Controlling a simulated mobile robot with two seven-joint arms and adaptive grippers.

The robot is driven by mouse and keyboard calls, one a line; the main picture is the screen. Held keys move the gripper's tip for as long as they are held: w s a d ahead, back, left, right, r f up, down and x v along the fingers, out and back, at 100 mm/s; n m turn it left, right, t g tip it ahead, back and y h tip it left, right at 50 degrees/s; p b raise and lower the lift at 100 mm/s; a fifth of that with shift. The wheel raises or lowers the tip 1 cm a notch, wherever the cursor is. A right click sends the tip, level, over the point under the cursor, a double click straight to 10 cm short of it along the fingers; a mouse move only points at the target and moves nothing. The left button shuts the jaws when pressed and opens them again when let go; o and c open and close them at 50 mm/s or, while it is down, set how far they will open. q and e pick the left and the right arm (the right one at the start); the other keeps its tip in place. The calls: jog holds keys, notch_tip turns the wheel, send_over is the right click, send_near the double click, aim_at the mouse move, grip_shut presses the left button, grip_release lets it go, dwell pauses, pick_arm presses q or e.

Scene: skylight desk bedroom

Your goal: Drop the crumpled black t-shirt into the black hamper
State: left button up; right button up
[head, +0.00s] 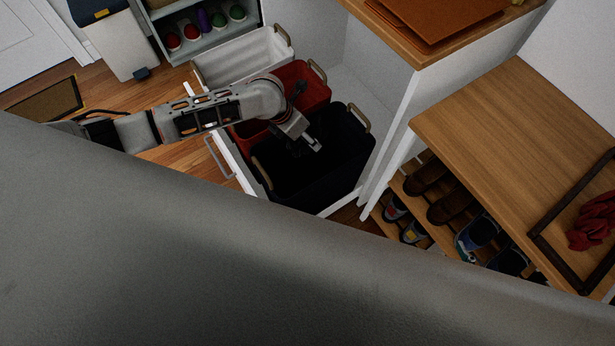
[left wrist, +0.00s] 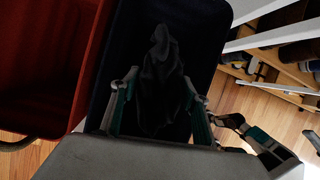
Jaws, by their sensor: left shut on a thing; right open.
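The black hamper (head: 342,165) stands in the pulled-out drawer, its mouth open upward and its inside very dark. My left gripper (head: 312,146) is over the hamper's mouth, its arm coming in from the left. In the left wrist view the same gripper (left wrist: 158,105) is shut on the crumpled black t-shirt (left wrist: 160,72). The shirt is bunched between the fingers, seen against the dark hamper (left wrist: 208,25); its depth is hard to tell. In the head view I cannot make out the shirt. My right gripper (left wrist: 250,138) is open at the right of the left wrist view.
A red bin (head: 310,88) and a white bin (head: 240,58) stand beside the hamper in the drawer. A shoe rack (head: 480,105) with a wooden top is to the right. A pedal bin (head: 125,45) is at the upper left.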

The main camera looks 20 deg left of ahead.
pick_arm(q)
jog(key=shift+r, duration=0.15)
jog(key=o, duration=1.2)
jog(key=shift+o, duration=0.2)
jog(key=v, duration=1.2)
